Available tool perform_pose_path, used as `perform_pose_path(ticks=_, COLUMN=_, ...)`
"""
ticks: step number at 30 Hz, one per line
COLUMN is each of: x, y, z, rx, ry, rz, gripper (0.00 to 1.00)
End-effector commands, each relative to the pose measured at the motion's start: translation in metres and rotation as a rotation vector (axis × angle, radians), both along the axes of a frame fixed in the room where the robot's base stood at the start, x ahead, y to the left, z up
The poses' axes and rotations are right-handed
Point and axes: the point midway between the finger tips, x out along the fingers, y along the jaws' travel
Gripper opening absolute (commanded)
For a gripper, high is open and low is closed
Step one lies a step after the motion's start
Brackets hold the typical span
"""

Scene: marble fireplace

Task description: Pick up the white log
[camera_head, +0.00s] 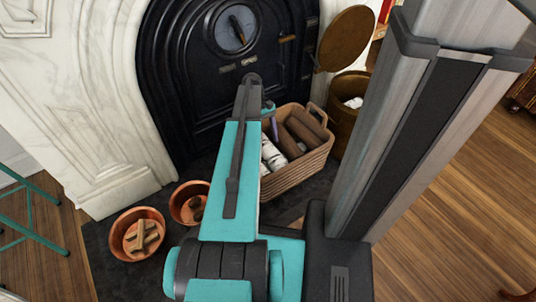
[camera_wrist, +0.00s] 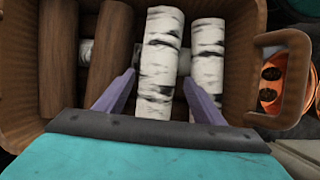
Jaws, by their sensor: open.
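In the wrist view two white birch-bark logs lie side by side in a wicker basket (camera_wrist: 20,125). The left white log (camera_wrist: 161,45) lies between the two purple fingers of my gripper (camera_wrist: 160,79), which is open. The right white log (camera_wrist: 208,45) lies just past the right finger, whose tip is near the gap between the two logs. I cannot tell whether a finger touches either log. In the head view the basket (camera_head: 300,176) stands before the fireplace, with white logs (camera_head: 271,155) partly hidden by my arm.
Brown logs (camera_wrist: 111,50) lie left of the white ones in the basket. The basket's handle (camera_wrist: 290,80) rises at the right. In the head view, copper pots (camera_head: 137,233) stand at the left, and a lidded brass bin (camera_head: 344,118) stands behind the basket, holding something white.

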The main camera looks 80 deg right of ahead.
Motion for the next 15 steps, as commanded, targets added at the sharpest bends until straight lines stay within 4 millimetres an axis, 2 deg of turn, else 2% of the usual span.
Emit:
perform_pose_path(ticks=8, x=0.000, y=0.001, z=-0.003, rx=0.000, ry=0.000, rz=0.001, gripper=0.63)
perform_pose_path(ticks=15, x=-0.004, y=0.006, z=-0.018, rx=0.001, ry=0.001, rz=0.002, gripper=0.63)
